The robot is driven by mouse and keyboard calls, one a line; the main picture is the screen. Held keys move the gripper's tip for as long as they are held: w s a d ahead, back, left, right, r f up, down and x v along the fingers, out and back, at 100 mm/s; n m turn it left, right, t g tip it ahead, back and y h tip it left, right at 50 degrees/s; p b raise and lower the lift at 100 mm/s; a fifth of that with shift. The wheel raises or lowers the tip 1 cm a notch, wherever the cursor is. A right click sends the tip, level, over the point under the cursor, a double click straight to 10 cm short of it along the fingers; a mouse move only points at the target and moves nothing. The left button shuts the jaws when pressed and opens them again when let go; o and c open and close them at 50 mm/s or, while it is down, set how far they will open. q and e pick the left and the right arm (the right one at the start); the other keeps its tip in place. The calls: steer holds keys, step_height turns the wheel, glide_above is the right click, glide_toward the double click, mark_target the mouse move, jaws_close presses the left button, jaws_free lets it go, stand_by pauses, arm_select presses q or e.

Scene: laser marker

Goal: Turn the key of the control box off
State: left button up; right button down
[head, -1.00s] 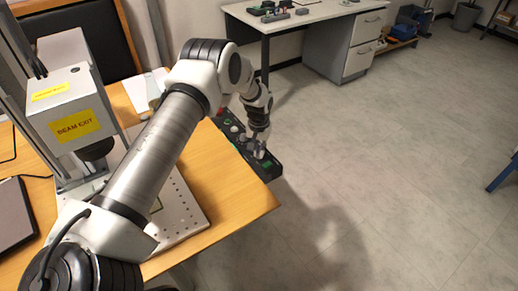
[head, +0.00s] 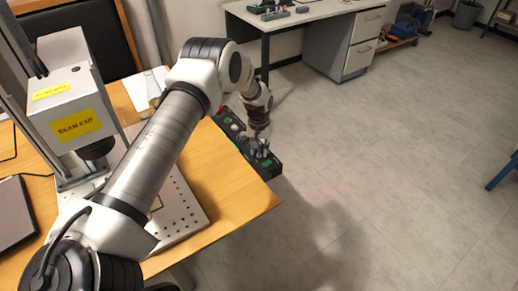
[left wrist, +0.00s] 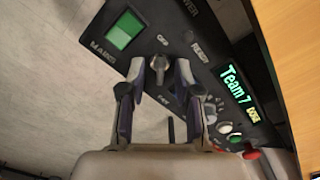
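The black control box (head: 273,170) sits at the right edge of the wooden table, under my left gripper (head: 259,149). In the left wrist view its panel (left wrist: 205,50) shows a lit green mains switch (left wrist: 124,30), a green display (left wrist: 238,88) and a silver key switch (left wrist: 158,64) near an "OFF" label. My left gripper (left wrist: 171,70) is open, with a gap between its fingertips. The key switch is at the left fingertip, which partly overlaps it; I cannot tell whether they touch. My right gripper is not in view.
A red button (left wrist: 250,154) and round knobs are farther along the panel. The laser marker head (head: 72,115) and perforated plate (head: 188,212) stand on the table (head: 222,190) to the left. Open floor (head: 390,150) lies to the right of the box.

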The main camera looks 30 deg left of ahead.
arm_select(q)
step_height(320, 180, up, 12)
stand_by(0.5)
